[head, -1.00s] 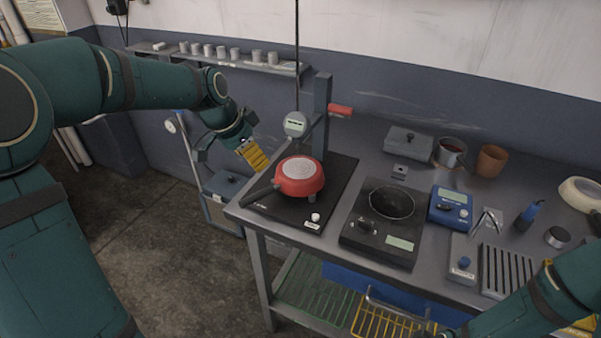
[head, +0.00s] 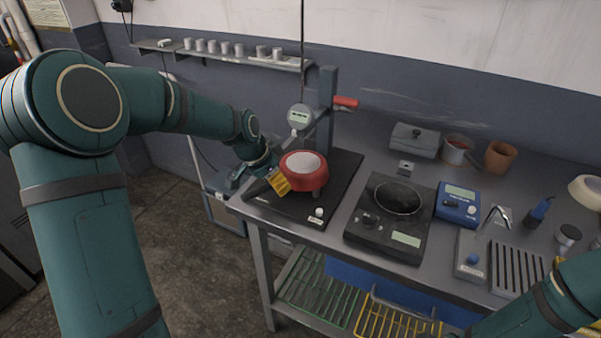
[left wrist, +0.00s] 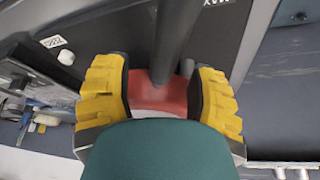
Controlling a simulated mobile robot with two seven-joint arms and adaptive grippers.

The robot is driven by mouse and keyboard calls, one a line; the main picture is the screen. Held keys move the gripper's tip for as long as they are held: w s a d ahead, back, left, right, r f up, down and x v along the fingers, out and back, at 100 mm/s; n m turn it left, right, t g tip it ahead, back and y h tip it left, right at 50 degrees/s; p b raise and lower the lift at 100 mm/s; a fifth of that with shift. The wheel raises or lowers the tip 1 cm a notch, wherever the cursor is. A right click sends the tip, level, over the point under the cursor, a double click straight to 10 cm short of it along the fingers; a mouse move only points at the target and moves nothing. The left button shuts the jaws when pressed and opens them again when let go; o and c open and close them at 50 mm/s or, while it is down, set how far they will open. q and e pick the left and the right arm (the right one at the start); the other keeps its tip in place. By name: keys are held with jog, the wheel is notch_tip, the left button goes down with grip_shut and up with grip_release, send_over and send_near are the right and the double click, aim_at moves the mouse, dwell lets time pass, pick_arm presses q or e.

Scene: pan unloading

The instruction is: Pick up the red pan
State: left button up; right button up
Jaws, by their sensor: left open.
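The red pan (head: 303,182), with a pale centre, sits on the black base plate (head: 335,180) of a stand at the bench's left end. My left gripper (head: 279,182) is at the pan's left side, with its yellow fingers close against the rim. In the left wrist view, the yellow fingers are apart, and part of the red pan (left wrist: 150,92) shows between them. The pan's dark handle (left wrist: 174,42) runs up from it, between and beyond the fingers. Whether a finger touches the pan cannot be told. The right arm enters at lower right; its gripper is outside the picture.
The stand's upright column (head: 326,105), with a red grip and a round gauge, rises right behind the pan. The bench's front left edge is close to the pan.

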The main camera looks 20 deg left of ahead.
pick_arm(q)
jog(key=shift+w+d+f, duration=0.1)
jog(key=shift+w+f, duration=0.05)
jog(key=shift+f, duration=0.25)
grip_shut()
jog(key=shift+r, duration=0.2)
